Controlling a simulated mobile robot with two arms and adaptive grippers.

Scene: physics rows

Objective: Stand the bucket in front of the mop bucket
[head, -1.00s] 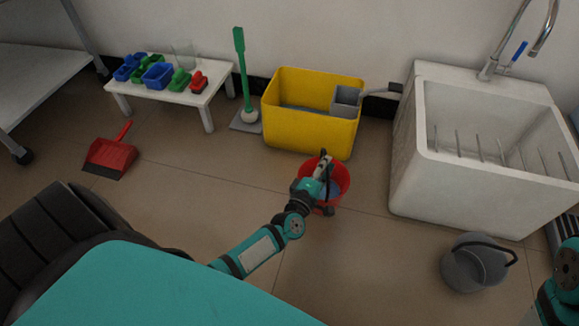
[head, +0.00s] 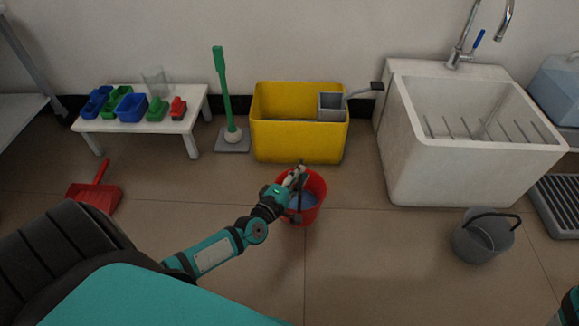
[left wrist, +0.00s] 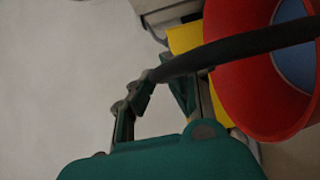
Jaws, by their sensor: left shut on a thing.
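A red bucket (head: 313,207) with something blue inside is in front of the yellow mop bucket (head: 298,142) in the head view. My left gripper (head: 296,178) is shut on the red bucket's dark handle (left wrist: 235,48), which crosses the left wrist view. The red bucket also fills the right of the left wrist view (left wrist: 232,92). I cannot tell if its base touches the floor. The yellow mop bucket stands by the wall, with a grey wringer (head: 332,106) at its right end. A grey bucket (head: 482,238) stands upright on the floor at right.
A white sink (head: 435,175) stands right of the mop bucket. A green-handled mop or brush (head: 223,95) stands left of it. A low white table (head: 150,125) holds blue, green and red items. A red dustpan (head: 93,195) lies at left.

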